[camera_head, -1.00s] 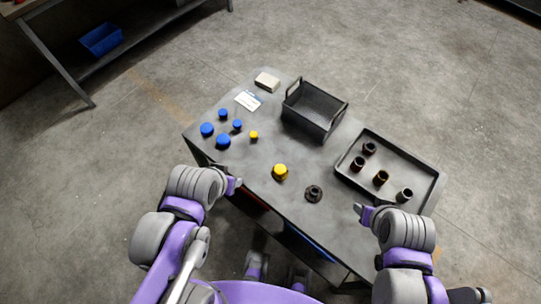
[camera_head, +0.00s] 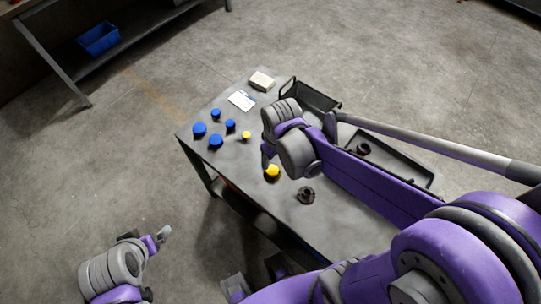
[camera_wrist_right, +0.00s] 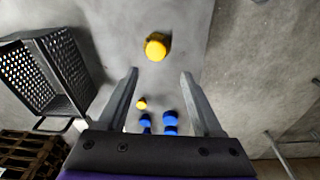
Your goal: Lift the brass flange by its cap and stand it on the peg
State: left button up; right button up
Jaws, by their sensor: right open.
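The yellow cap (camera_head: 272,171) of what looks like the brass flange stands on the grey table, near its front edge. It also shows in the right wrist view (camera_wrist_right: 157,47), just beyond the fingertips; the body beneath is mostly hidden. My right gripper (camera_head: 266,157) is open and empty, close to the cap in the head view. In the right wrist view its two fingers (camera_wrist_right: 158,73) are spread. A dark round flanged piece (camera_head: 306,195), possibly the peg, stands right of the cap. My left gripper (camera_head: 163,235) is off the table at lower left; its jaws are too small to read.
Several blue caps (camera_head: 215,141) and a smaller yellow cap (camera_head: 246,135) stand on the left. A white card (camera_head: 241,100) and pale block (camera_head: 262,81) lie behind. A black bin (camera_head: 312,98) and tray (camera_head: 408,163) are partly hidden by my right arm.

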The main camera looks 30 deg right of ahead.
jog(key=n+g, duration=0.1)
send_over(272, 170)
notch_tip(272, 170, down, 4)
jog(key=shift+d+f, duration=0.1)
jog(key=shift+f, duration=0.1)
jog(key=shift+f+b, duration=2.85)
jog(key=shift+f, duration=1.15)
grip_shut()
notch_tip(272, 170, up, 10)
jog(key=p, duration=0.6)
jog(key=shift+p, duration=0.35)
jog(key=shift+r, duration=0.1)
